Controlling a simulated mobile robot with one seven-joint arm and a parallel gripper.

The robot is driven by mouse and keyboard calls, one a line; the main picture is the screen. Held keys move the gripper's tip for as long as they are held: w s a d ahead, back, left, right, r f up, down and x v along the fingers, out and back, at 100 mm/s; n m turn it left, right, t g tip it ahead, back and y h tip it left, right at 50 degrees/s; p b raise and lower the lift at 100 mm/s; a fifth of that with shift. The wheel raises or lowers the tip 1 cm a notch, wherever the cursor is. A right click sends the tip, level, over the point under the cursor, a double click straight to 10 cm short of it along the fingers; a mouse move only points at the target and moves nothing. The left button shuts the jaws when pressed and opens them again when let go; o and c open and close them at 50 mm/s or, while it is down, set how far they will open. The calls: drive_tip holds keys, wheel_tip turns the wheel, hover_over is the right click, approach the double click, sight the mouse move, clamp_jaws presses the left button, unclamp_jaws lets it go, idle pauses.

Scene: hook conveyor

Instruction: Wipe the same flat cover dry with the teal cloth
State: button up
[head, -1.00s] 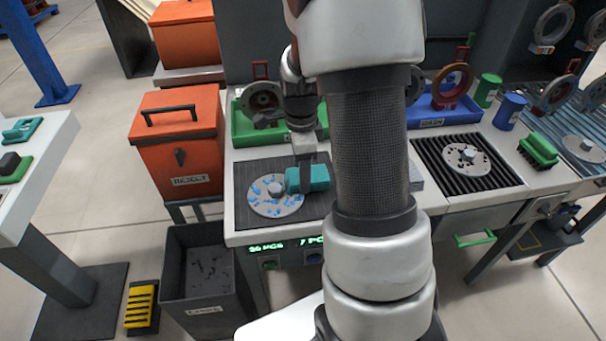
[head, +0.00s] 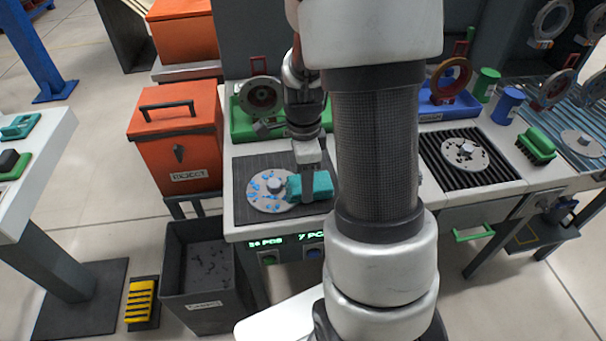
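The flat cover (head: 266,203) is a light grey disc with a raised hub in its middle, lying on the dark ribbed mat (head: 245,166) at the left of the bench. Blue wet spots show over its face. My gripper (head: 309,180) is shut on the teal cloth (head: 318,187), a thick folded block. The cloth is at the right edge of the disc and overlaps it in the picture; whether it presses on the disc is hard to tell. My arm hides the bench right of the cloth.
Another disc with dark spots (head: 465,154) lies on a slatted black rack (head: 446,172) at right. A green brush (head: 536,147) and green and blue cans stand beyond it. Green (head: 240,126) and blue trays hold rings behind. An orange REJECT box (head: 177,145) and a dark bin (head: 203,258) are left.

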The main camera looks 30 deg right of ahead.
wheel_tip(320, 180, up, 6)
drive_tip(key=p, duration=0.5)
drive_tip(key=shift+r, duration=0.1)
idle(0.6)
